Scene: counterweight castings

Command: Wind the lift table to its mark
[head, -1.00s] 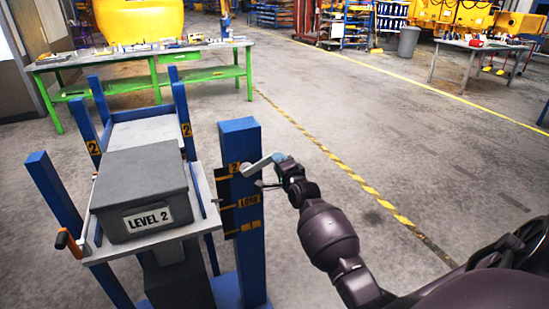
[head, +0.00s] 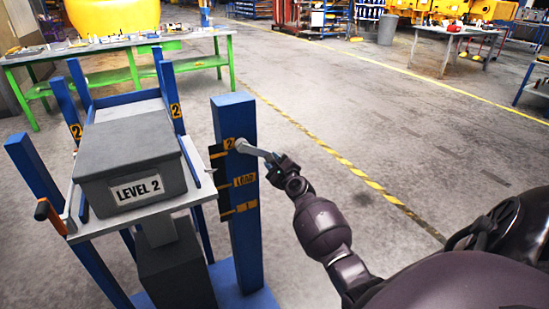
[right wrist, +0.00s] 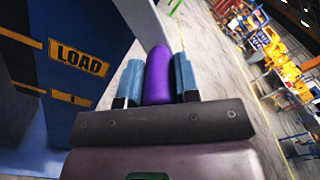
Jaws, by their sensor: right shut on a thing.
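The lift table (head: 140,222) has a light grey platform carrying a grey casting (head: 125,150) labelled LEVEL 2. To its right a blue post (head: 236,120) bears a dark scale with orange marks, among them a "2" and LOAD (head: 244,181). The LOAD plate also shows in the right wrist view (right wrist: 79,57). A grey crank arm (head: 255,151) sticks out from the post, sloping down to the right. My right gripper (head: 275,161) is at its outer end. In the right wrist view, its blue fingers are shut on the purple crank handle (right wrist: 158,75). My left gripper is out of view.
A green workbench (head: 130,60) stands behind. The floor to the right is open, crossed by a yellow-black line (head: 340,158).

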